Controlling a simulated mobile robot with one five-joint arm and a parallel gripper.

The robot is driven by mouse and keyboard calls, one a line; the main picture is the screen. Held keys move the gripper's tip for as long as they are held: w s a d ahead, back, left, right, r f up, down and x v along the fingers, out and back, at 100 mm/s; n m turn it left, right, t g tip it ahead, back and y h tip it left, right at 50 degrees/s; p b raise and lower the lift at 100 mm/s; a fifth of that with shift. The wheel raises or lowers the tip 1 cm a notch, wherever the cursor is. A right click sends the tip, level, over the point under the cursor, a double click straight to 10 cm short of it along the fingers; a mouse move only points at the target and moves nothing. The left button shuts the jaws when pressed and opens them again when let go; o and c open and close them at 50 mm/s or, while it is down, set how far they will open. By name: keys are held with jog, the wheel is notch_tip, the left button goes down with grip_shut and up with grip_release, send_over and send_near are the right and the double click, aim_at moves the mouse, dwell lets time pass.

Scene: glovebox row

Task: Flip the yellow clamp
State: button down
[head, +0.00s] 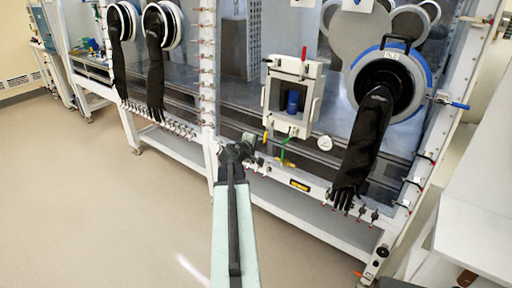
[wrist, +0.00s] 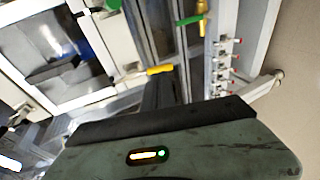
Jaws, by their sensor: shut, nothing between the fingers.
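The yellow clamp (head: 265,136) is a small upright yellow lever at the lower left corner of the white-framed hatch (head: 311,73) in the head view. In the wrist view the yellow clamp (wrist: 160,70) lies across the picture, just beyond the dark fingers. My gripper (head: 246,143) is just left of and slightly below it in the head view. It also shows in the wrist view (wrist: 165,84), with its fingers together and empty. Whether the fingertips touch the clamp cannot be told.
A green handle (head: 284,146) hangs below the hatch, right of the clamp. A blue cylinder (head: 292,101) is visible in the hatch. A black glove (head: 362,145) hangs to the right, and a white lower rail (head: 310,203) with several small valves runs beneath. Floor at left is clear.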

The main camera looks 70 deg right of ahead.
aim_at(265, 140)
jog(key=b+x, duration=0.1)
jog(key=x, duration=0.3)
jog(key=shift+w+d+f, duration=0.1)
jog(key=shift+d+f, duration=0.1)
jog(key=shift+d, duration=0.35)
jog(key=shift+w, duration=0.1)
jog(key=shift+f, duration=0.1)
jog(key=shift+d+f+b, duration=0.55)
jog(key=shift+d+b, duration=0.2)
jog(key=shift+b, duration=0.05)
jog(key=shift+s+r, duration=0.25)
jog(key=shift+r, duration=0.1)
